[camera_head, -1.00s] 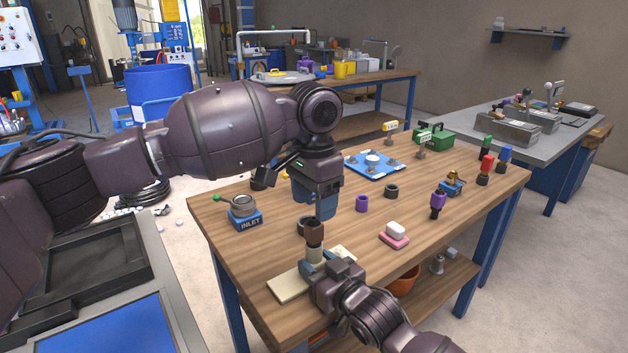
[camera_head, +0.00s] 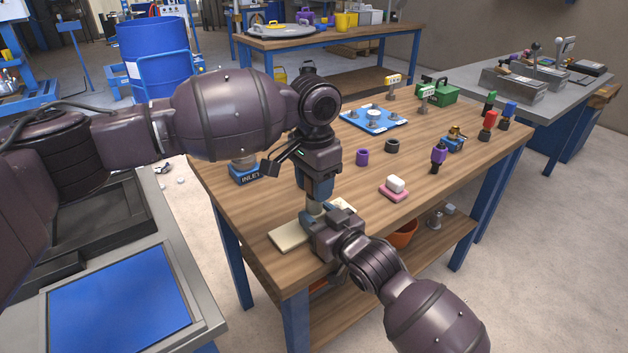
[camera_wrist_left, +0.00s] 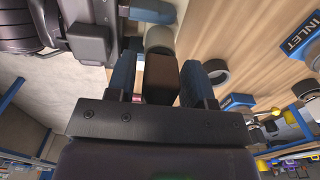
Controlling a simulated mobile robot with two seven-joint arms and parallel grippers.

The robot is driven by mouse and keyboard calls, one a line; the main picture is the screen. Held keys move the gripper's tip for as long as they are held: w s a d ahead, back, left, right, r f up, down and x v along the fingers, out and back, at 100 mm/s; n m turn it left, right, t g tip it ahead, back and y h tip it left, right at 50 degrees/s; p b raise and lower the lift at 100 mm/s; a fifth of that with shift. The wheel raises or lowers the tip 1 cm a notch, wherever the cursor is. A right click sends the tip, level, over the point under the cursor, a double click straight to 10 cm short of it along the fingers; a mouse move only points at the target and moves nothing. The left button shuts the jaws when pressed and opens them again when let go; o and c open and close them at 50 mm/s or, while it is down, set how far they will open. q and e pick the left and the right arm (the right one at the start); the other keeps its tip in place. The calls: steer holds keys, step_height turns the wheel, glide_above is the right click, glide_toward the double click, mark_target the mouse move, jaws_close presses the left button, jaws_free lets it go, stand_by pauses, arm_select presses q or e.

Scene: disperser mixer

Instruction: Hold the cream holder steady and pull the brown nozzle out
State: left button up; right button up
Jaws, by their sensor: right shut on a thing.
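The brown nozzle (camera_wrist_left: 160,78) stands in the end of the cream holder (camera_wrist_left: 160,39). In the head view the cream holder (camera_head: 315,208) shows as a small pale piece and the left fingers hide the nozzle. My left gripper (camera_head: 317,196) points down over it, with its fingers (camera_wrist_left: 162,82) on either side of the nozzle. A narrow gap shows beside the nozzle, so these fingers look open. My right gripper (camera_head: 316,222) comes in low from the front right and is shut on the cream holder. Its fingers are partly hidden.
A cream board (camera_head: 288,237) lies under the grippers on the wooden table (camera_head: 225,207). A pink block with a white top (camera_head: 394,189), a purple ring (camera_head: 362,157), a dark ring (camera_head: 392,146) and a blue INLET block (camera_head: 245,176) stand around. The table's front edge is close.

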arm_select(q)
steer(key=c, duration=0.8)
steer(key=shift+r, duration=2.95)
steer(key=shift+r, duration=0.1)
steer(key=shift+r, duration=1.95)
steer(key=shift+r, duration=5.5)
arm_select(e)
steer(key=o, duration=0.5)
arm_select(q)
steer(key=shift+r, duration=0.1)
arm_select(e)
steer(key=shift+o, duration=0.2)
steer(key=shift+r, duration=0.1)
